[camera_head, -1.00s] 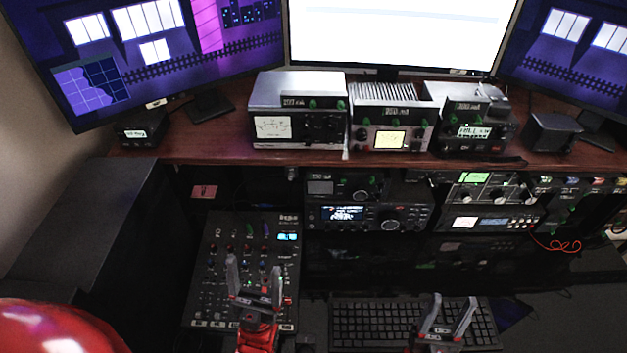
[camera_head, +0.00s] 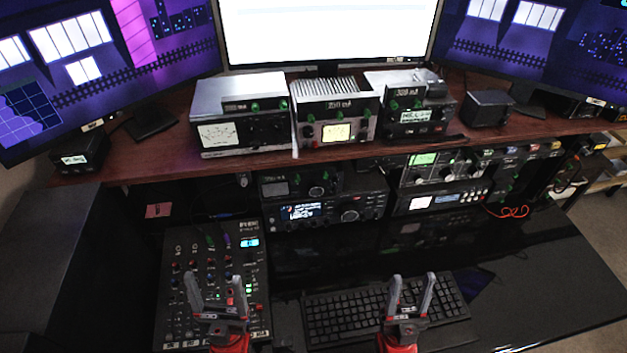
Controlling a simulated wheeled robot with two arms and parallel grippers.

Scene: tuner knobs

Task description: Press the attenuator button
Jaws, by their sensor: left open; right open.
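I cannot pick out the attenuator button by a label; the print on the devices is too small to read. Radio units with knobs and buttons sit on the shelf below the desk top: one with a lit screen (camera_head: 303,212), one with a green display (camera_head: 424,160), and a silver-fronted one (camera_head: 445,199). My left gripper (camera_head: 216,294) is open and empty, over the lower part of the mixer (camera_head: 172,300). My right gripper (camera_head: 411,293) is open and empty, over the keyboard (camera_head: 330,318). Both are apart from the radio units.
On the wooden desk top (camera_head: 130,168) stand a meter unit (camera_head: 240,133), a finned unit (camera_head: 337,131) and another radio (camera_head: 415,117). Monitors (camera_head: 325,30) rise behind. The glossy black surface (camera_head: 540,270) at right is clear.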

